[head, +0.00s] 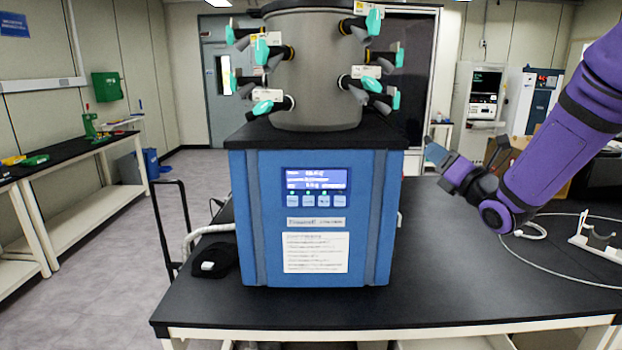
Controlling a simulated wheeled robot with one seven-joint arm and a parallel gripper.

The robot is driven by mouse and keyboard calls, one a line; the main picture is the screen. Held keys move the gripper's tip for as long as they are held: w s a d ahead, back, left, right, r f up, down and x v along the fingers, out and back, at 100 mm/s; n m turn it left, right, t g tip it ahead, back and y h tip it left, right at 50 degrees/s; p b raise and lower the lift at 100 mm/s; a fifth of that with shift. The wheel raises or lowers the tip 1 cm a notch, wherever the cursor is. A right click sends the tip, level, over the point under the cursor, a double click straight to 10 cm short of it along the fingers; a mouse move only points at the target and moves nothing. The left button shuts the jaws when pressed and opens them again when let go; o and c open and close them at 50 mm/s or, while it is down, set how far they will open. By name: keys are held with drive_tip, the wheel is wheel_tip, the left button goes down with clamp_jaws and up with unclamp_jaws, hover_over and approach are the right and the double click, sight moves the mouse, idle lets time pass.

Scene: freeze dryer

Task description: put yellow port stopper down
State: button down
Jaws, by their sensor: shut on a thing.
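My gripper (437,153) is at the right of the freeze dryer, raised above the black bench and pointing up and to the left. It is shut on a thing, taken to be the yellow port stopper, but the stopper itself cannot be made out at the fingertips. The blue freeze dryer (316,222) stands on the bench with a grey drum (315,75) on top. Several black ports with teal valve handles (263,107) ring the drum. The gripper is apart from these ports.
The black bench top (440,290) is clear in front of and below my arm. A white stand (597,240) and a thin cable lie at its right. A black item (212,262) sits left of the dryer. A side bench (70,155) holds small yellow and green items.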

drive_tip(key=w+d+f+m+h, duration=0.1)
drive_tip(key=w+f+h, duration=0.1)
drive_tip(key=f, duration=0.9)
drive_tip(key=w+d+f+m+t+h, duration=0.1)
drive_tip(key=w+f, duration=0.2)
drive_tip(key=f, duration=0.9)
drive_tip(key=shift+w+d+t+h, duration=0.15)
drive_tip(key=shift+d+t+h, duration=0.15)
drive_tip(key=shift+d+h, duration=0.1)
drive_tip(key=shift+a, duration=0.15)
drive_tip(key=shift+d, duration=0.2)
drive_tip(key=shift+a, duration=0.25)
drive_tip(key=shift+d, duration=0.2)
